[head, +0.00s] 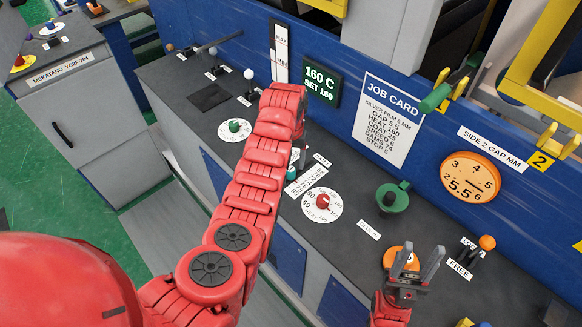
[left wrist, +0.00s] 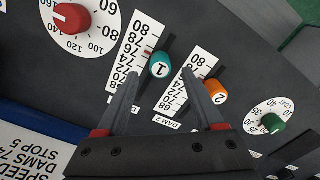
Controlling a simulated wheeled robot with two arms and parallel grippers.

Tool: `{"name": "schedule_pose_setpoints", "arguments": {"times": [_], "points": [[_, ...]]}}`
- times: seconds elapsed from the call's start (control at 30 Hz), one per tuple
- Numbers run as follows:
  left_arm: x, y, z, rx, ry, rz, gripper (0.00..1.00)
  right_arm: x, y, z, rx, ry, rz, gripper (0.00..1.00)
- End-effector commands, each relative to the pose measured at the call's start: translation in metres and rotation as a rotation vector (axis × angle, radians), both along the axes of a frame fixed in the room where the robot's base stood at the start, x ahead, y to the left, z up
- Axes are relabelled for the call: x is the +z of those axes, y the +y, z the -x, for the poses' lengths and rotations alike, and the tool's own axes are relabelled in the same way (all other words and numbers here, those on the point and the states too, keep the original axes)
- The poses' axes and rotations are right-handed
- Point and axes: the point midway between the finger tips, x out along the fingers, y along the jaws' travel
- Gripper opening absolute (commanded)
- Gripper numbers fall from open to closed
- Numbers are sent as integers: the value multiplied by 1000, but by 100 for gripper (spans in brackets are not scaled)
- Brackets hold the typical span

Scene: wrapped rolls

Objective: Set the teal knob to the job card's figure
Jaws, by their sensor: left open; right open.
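The teal knob (left wrist: 160,65), marked 1, sits beside a white scale strip (left wrist: 136,55) running from 68 to 80; a red pointer mark shows near the upper part of the strip. In the head view the teal knob (head: 291,175) shows partly beside my red left arm. My left gripper (left wrist: 160,73) is open, its two dark fingertips pointing toward the teal knob, one on each side in the picture; I cannot tell its height above it. The job card (head: 388,120) reads DAMS 74. My right gripper (head: 414,262) is open and empty.
An orange knob (left wrist: 215,91) marked 2 stands beside a second scale, close to my left gripper's right finger. A red heat knob (left wrist: 72,17) and a green coat knob (left wrist: 272,123) flank them. A green handle (head: 392,197) and an orange-topped lever (head: 486,243) stand further right.

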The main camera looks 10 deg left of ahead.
Motion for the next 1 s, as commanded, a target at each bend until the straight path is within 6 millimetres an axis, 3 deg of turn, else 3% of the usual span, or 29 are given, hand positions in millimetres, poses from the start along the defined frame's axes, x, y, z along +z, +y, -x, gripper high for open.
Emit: {"name": "schedule_pose_setpoints", "arguments": {"times": [0.1,0.3,0.77,0.83,1.0], "points": [[-18,0,2,0,5,0,69,14,0,0,0,1,0,50],[-37,-1,-1,0,0,2,69,14,0,0,0,1,0,50],[-47,-1,-1,-1,-4,0,69,15,0,0,0,1,0,50],[-47,-1,-1,-1,-3,0,62,15,0,0,0,1,0,50],[-46,-1,-1,-1,-3,0,31,15,0,0,0,1,0,50]]}}
